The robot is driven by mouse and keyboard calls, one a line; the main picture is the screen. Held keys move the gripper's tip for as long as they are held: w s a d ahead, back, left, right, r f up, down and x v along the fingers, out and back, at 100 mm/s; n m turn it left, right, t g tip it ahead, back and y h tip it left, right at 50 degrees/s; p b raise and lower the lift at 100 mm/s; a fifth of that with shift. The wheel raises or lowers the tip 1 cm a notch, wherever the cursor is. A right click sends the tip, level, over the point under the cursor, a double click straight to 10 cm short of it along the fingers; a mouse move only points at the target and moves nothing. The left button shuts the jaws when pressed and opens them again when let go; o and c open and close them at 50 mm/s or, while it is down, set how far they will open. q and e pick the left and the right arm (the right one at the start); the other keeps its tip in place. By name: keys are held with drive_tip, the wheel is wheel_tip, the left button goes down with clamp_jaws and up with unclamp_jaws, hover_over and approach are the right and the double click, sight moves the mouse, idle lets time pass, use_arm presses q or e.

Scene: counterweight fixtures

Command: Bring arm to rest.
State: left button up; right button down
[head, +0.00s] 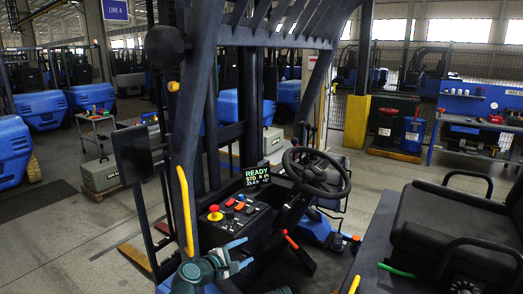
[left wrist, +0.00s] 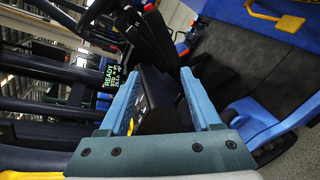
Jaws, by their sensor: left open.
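My left gripper (head: 251,252) shows at the bottom of the head view, with two light blue fingers on a dark teal wrist. It is in front of and below the forklift's control panel (head: 228,220). In the left wrist view my left gripper (left wrist: 163,75) has its fingers apart, with nothing between them. The dark part seen between the fingers looks to be farther off. My right gripper is not in view.
A steering wheel (head: 316,173), a READY display (head: 256,175) and an orange-tipped lever (head: 291,241) are close by. A yellow grab bar (head: 185,210) stands left of my gripper. A black seat (head: 455,222) is at right. Open floor (head: 60,250) lies at left.

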use_arm(q)
drive_tip(key=s+a+f+m+g+y, duration=0.4)
drive_tip(key=s+a+f+m+g, duration=0.2)
drive_tip(key=s+f+m, duration=0.25)
drive_tip(key=s+a+f+m+g+y, duration=0.5)
drive_tip(key=s+a+f+m, duration=0.15)
drive_tip(key=s+m, duration=0.3)
drive_tip(key=s+d+f+m+g+b, duration=0.1)
drive_tip(key=s+d+f+m+b, duration=0.2)
drive_tip(key=d, duration=0.9)
drive_tip(key=s+f+b, duration=0.2)
drive_tip(key=s, duration=0.1)
drive_tip(key=shift+s+f+y, duration=0.2)
drive_tip(key=shift+f+y, duration=0.15)
drive_tip(key=shift+y, duration=0.05)
drive_tip(key=shift+c, duration=0.3)
idle(0.3)
